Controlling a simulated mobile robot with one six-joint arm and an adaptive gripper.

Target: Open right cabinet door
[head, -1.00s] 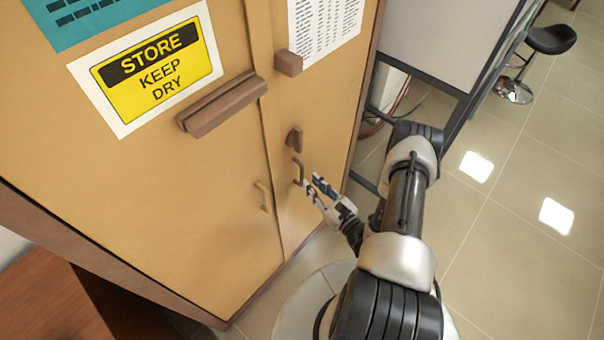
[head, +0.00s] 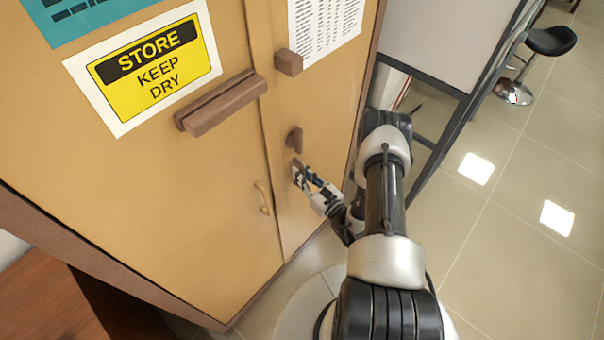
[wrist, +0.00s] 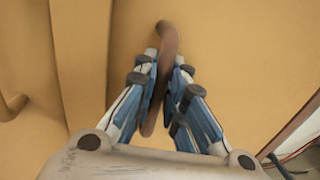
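The right cabinet door (head: 325,110) is the narrower tan panel on the right, and it looks closed, flush with the left door. Its brown curved handle (wrist: 168,42) runs down between my fingers in the wrist view. In the head view my gripper (head: 304,176) is at this handle, low on the right door, and mostly covers it.
The left door (head: 170,200) carries a yellow sign (head: 155,68), a long brown bar (head: 222,104) and a tan handle (head: 263,198). Two brown blocks stick out of the right door above my gripper. A dark-framed table (head: 455,120) stands at the right. Open tiled floor lies beyond my arm.

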